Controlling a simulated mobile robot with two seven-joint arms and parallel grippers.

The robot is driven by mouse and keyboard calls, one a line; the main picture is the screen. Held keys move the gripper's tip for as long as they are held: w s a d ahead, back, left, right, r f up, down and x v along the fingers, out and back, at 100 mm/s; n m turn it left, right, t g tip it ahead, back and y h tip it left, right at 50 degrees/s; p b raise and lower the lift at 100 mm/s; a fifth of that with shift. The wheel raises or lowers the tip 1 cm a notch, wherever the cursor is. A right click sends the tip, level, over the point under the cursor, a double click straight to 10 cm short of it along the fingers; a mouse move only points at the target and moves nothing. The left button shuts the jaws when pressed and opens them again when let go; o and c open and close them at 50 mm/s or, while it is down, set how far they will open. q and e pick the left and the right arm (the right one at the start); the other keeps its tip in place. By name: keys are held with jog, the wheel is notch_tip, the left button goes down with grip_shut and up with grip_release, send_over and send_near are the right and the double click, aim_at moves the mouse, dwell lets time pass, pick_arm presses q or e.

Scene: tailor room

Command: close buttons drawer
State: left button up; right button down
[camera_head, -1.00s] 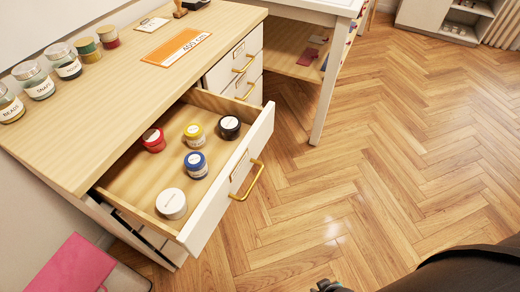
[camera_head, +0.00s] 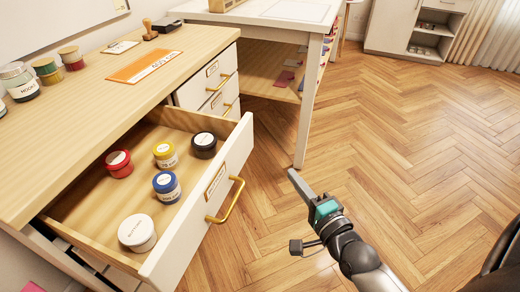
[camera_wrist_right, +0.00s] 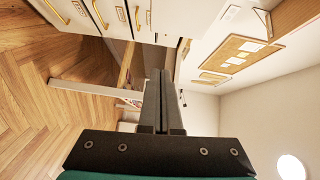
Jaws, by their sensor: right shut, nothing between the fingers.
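The open drawer (camera_head: 203,207) has a white front and a gold handle (camera_head: 227,201). Inside it stand a red jar (camera_head: 119,164), a yellow jar (camera_head: 165,154), a black jar (camera_head: 204,145), a blue jar (camera_head: 166,187) and a white jar (camera_head: 137,232). My right gripper (camera_head: 296,180) is shut and empty, to the right of the drawer front and apart from the handle. It also shows shut in the right wrist view (camera_wrist_right: 160,90), with drawer fronts at the upper left there. My left gripper is not in view.
The wooden cabinet top (camera_head: 130,78) carries an orange card (camera_head: 145,66), a stamp (camera_head: 157,25) and several jars at the left. Closed drawers (camera_head: 212,85) sit behind the open one. A white table (camera_head: 300,20) stands at the back. The floor (camera_head: 400,130) at right is clear.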

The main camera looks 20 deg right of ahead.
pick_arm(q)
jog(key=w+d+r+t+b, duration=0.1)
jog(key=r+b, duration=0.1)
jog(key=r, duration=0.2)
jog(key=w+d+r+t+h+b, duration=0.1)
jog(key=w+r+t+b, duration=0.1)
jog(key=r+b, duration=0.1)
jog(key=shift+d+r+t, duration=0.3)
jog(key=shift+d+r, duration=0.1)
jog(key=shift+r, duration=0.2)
pick_arm(e)
jog(key=w+a+r, duration=0.2)
jog(key=w+a, duration=0.1)
jog(key=w, duration=0.9)
jog(key=shift+w+m+t, duration=0.3)
jog(key=shift+w, duration=0.1)
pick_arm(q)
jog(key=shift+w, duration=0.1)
